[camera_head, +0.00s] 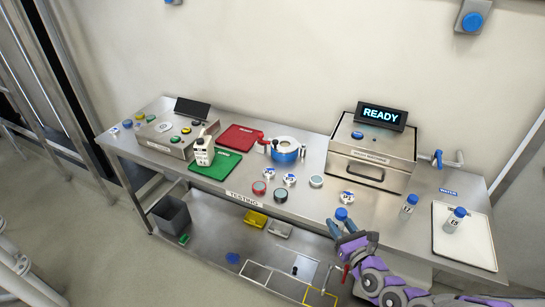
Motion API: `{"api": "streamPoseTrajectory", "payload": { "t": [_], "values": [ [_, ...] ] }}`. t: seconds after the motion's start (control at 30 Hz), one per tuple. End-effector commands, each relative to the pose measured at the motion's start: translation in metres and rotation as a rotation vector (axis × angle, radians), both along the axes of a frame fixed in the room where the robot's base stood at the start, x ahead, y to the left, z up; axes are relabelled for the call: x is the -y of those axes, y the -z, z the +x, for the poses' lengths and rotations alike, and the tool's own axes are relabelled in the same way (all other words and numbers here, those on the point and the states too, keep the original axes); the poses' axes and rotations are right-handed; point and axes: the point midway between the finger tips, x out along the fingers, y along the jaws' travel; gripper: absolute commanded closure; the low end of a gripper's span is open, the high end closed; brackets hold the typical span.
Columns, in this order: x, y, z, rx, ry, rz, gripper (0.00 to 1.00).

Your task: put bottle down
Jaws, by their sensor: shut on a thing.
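My gripper (350,238) is at the table's front edge, right of the middle, and is shut on a bottle with a blue cap (341,213). The cap shows above the fingers, and most of the bottle's body is hidden. I cannot tell whether its base touches the steel table (318,205). A second blue-capped bottle (409,207) stands upright on the table to the right. A third (455,220) stands on the white tray (478,242) at the right end.
A steel box (372,160) with a READY display (382,116) stands behind. Several small round discs (347,198) lie left of the held bottle. A white jug (204,150) is on a green mat (215,166). Bare steel lies between the held bottle and the second one.

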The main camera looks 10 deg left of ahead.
Motion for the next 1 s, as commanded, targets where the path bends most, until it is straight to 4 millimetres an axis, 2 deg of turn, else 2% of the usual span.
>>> {"api": "streamPoseTrajectory", "payload": {
  "t": [0.23, 0.43, 0.67, 1.0],
  "values": [
    [-0.002, 0.014, -0.012, -0.001, -0.008, 0.0, 0.84],
    [-0.003, 0.017, -0.004, 0.003, -0.012, -0.006, 0.84],
    [-0.003, 0.02, 0.028, 0.003, -0.013, -0.008, 0.84],
    [0.001, 0.026, 0.091, 0.003, -0.013, -0.01, 0.84]
  ]
}}
